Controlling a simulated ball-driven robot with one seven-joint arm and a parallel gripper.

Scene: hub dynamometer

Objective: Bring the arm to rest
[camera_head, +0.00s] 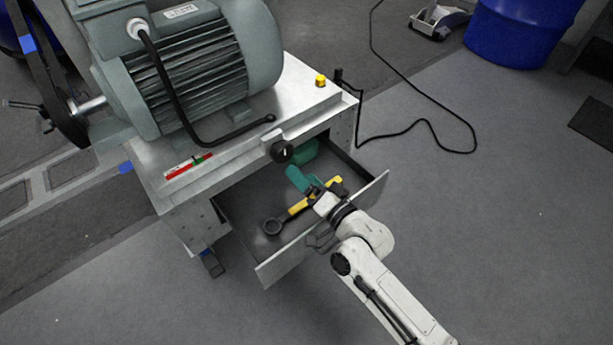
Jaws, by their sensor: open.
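My white arm reaches in from the lower right. My gripper (319,190) is over the open drawer (275,268) of the metal cabinet. The gripper is open; its fingertips are small and partly hidden. A yellow tool (299,207) with a dark ring end lies in the drawer, right by the gripper. A teal object (297,178) is just beyond the fingers. I cannot tell whether the gripper touches either one.
A large grey motor (200,65) stands on the cabinet top (290,90), with a yellow button (320,80) at its right corner. The drawer front stands close to my arm. A black cable (430,122) lies on the floor, and a blue barrel (520,30) stands behind. The floor at right is mostly clear.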

